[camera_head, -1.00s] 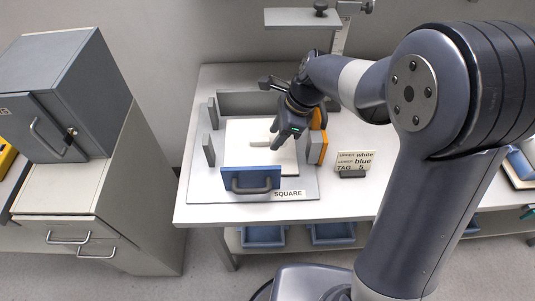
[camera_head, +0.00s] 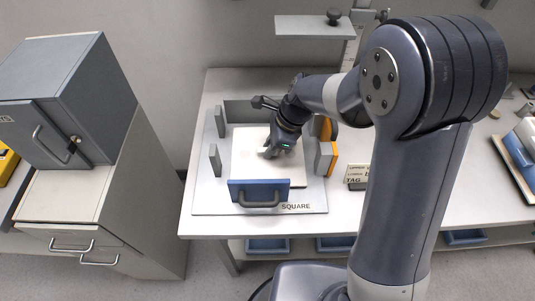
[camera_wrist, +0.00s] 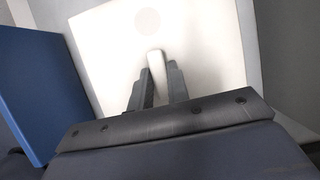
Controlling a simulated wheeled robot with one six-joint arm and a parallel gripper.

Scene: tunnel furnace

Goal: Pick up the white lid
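The white lid (camera_head: 248,163) is a flat, pale square plate with a raised bar handle. It lies level within the panels of the square fixture. In the wrist view the lid (camera_wrist: 105,45) fills the upper middle, and its white handle (camera_wrist: 156,62) stands between my two dark fingers. My gripper (camera_head: 270,152) points down over the middle of the lid. In the wrist view my gripper (camera_wrist: 159,85) has a finger against each side of the handle, with no clear gap. I cannot see what lies under the lid.
A blue panel with a handle (camera_head: 258,194) stands at the fixture's front, with grey panels (camera_head: 215,160) at left and an orange-edged block (camera_head: 328,158) at right. A grey post with a shelf (camera_head: 306,26) rises behind. A label sign (camera_head: 356,174) stands right. A grey cabinet (camera_head: 75,90) is left.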

